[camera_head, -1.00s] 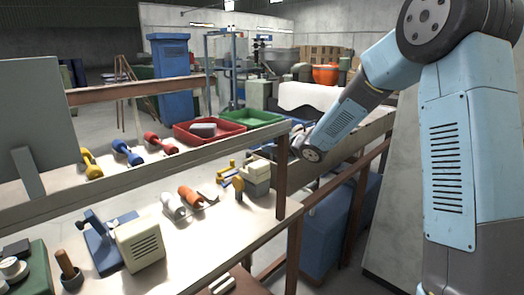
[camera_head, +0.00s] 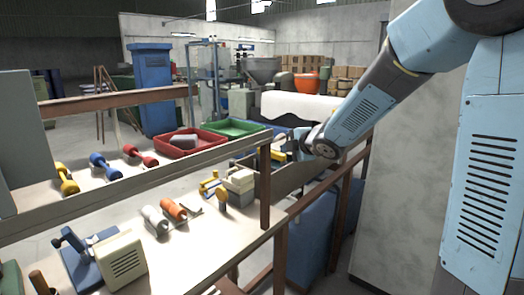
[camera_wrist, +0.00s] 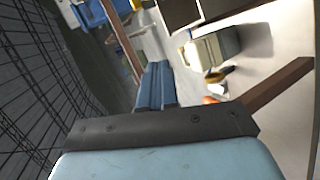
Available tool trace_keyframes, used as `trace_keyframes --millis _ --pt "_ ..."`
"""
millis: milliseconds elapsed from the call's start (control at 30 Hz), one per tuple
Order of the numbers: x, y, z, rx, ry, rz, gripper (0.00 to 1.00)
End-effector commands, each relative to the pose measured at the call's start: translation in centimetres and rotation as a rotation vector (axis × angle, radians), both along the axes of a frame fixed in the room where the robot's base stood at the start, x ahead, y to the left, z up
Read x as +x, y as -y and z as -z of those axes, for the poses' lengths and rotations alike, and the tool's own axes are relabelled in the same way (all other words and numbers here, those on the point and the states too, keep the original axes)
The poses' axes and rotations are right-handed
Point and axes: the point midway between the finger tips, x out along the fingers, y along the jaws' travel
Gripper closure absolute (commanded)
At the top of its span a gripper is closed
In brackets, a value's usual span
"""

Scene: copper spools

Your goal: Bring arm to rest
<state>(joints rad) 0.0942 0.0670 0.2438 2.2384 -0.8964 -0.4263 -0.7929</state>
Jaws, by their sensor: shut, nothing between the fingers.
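My arm reaches in from the right in the head view, with the light-blue forearm sloping down to the left. My gripper (camera_head: 302,139) is at its far end, beyond the dark round wrist joint, over the right end of the bench. The wrist hides much of it. It is shut and holds nothing. An orange spool (camera_head: 174,208) and a whitish spool (camera_head: 154,219) lie on the bench top (camera_head: 190,245), to the left of and apart from my gripper. The wrist view shows a dark bar and light-blue casing of my arm across the bottom.
A brown post (camera_head: 265,188) and long rail stand at the bench's right end. A pale stacked block (camera_head: 240,183) and yellow part (camera_head: 209,185) sit nearby. Red (camera_head: 182,147) and green (camera_head: 234,128) trays lie behind. A blue bin (camera_head: 312,225) is below. A concrete wall (camera_head: 400,180) is at right.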

Motion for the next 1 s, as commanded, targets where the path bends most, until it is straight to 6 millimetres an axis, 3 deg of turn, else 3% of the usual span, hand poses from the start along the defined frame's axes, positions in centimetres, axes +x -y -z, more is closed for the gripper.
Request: trace_keyframes --millis 267,500,733,1000 --pt "-5.1 7.2 -3.9 0.132 -0.142 0.423 1.00" --pt "-12.0 12.4 -5.5 0.319 -0.279 0.765 1.00" --pt "-19.9 15.4 -5.6 0.541 -0.433 1.054 1.00" --pt "-29.7 16.2 -4.3 0.812 -0.657 1.326 1.00"
